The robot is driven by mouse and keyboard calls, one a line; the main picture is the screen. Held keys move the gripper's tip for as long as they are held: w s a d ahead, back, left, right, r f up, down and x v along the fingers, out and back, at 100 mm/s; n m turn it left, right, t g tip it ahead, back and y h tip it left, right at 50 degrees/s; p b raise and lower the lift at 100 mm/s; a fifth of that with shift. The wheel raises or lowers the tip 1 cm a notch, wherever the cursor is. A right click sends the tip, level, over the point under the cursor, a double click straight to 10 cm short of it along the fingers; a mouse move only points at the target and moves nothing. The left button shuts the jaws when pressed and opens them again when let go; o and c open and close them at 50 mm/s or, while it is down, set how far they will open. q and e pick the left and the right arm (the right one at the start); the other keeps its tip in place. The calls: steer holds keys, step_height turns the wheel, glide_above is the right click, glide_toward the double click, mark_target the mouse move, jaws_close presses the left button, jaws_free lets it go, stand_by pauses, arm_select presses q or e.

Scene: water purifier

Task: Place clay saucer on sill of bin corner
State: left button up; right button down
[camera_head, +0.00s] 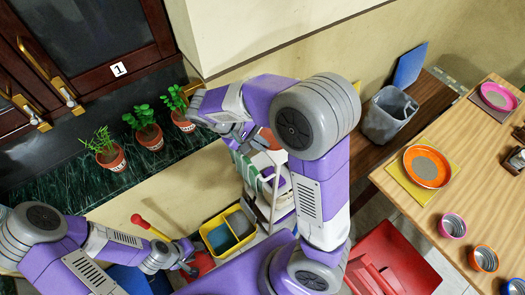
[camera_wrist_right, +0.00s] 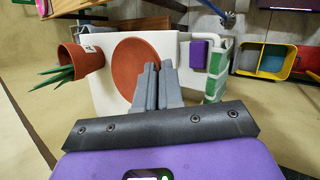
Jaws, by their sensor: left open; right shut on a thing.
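The clay saucer, a round terracotta disc (camera_wrist_right: 134,68), shows in the right wrist view at the tips of my right gripper (camera_wrist_right: 157,75). That gripper is shut on the saucer's edge. In the head view the saucer (camera_head: 268,138) is mostly hidden behind my right arm. A dark green marble sill (camera_head: 145,165) runs below the dark wooden cabinet at the left and carries potted plants. A grey bin (camera_head: 388,115) stands on a brown bench to the right. My left gripper (camera_head: 187,264) is low at the left, open, away from the saucer.
Several terracotta pots stand on the sill, one at its right end (camera_head: 182,121). A white cart (camera_head: 283,205) stands under my right arm, with a yellow divided tray (camera_head: 228,236) beside it. A wooden table (camera_head: 455,165) with bowls and an orange plate (camera_head: 427,167) is at right.

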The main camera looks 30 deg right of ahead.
step_height(320, 180, down, 5)
stand_by(0.3)
steer(key=shift+f, duration=0.15)
steer(key=c, duration=1.3)
jaws_free()
steer(key=shift+b, duration=0.3)
